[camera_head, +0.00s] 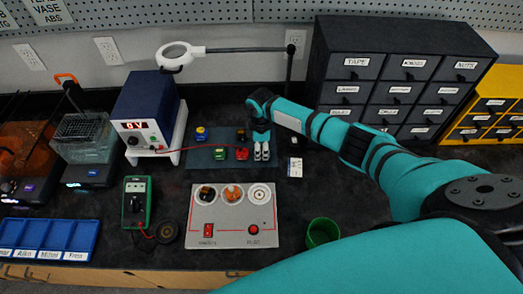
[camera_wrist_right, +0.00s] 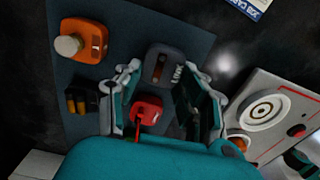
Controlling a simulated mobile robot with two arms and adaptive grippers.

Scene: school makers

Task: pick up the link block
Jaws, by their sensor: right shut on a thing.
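The link block (camera_wrist_right: 160,68) is dark grey with a white LINK label in the right wrist view. It is between the two fingers of my right gripper (camera_wrist_right: 165,85), which is shut on it. In the head view my right gripper (camera_head: 262,152) points down at the right end of the dark mat (camera_head: 206,163), and its fingers hide most of the block. I cannot tell whether the block is clear of the mat. My left gripper is not in view.
A red block (camera_wrist_right: 147,110) lies close to the fingers; a black-yellow block (camera_wrist_right: 82,100) and an orange block with a white knob (camera_wrist_right: 85,40) are nearby. A grey socket panel (camera_head: 233,229) lies in front of the mat. A green cup (camera_head: 322,232) stands at its right.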

